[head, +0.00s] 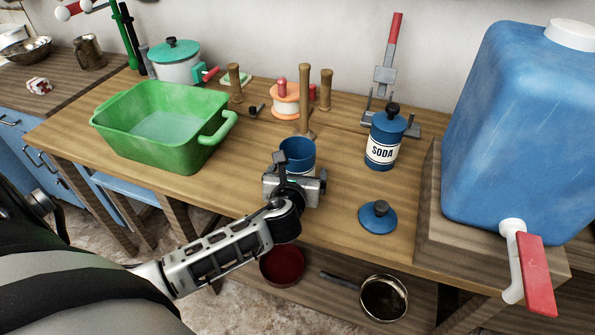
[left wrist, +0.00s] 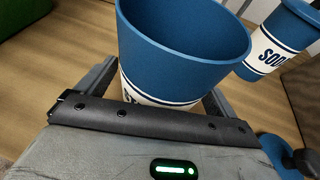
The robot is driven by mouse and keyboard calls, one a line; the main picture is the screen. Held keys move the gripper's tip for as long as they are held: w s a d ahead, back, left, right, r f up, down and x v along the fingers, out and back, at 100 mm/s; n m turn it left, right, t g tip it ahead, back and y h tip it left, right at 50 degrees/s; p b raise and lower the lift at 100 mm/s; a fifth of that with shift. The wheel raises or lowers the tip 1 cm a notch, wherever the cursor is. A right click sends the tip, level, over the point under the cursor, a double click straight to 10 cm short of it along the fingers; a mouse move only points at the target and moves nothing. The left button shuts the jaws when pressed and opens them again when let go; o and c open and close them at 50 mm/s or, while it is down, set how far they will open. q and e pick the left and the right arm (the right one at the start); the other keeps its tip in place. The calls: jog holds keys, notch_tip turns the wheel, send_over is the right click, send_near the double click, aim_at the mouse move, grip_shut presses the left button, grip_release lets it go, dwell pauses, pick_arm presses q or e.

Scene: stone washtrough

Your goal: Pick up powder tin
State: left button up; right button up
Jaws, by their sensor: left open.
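An open blue tin (head: 298,152) with a white label band stands upright on the wooden table, without a lid. Its label text is mostly hidden, so I cannot read whether it is the powder tin. A second blue tin (head: 383,142), lidded and labelled SODA, stands to its right. My left gripper (head: 295,174) is open at the open tin's near side. In the left wrist view the open tin (left wrist: 182,45) stands between the two spread fingers, and the SODA tin (left wrist: 275,45) shows at the right. My right gripper is not in view.
A loose blue lid (head: 377,218) lies near the front edge. A green basin (head: 160,140) stands left, a large blue water container (head: 510,130) right. A wooden upright (head: 304,95) stands behind the open tin. A pan (head: 384,297) and red bowl (head: 282,266) sit below.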

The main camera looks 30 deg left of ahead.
pick_arm(q)
jog(key=c, duration=1.2)
jog(key=shift+o, duration=0.2)
jog(key=shift+r, duration=0.15)
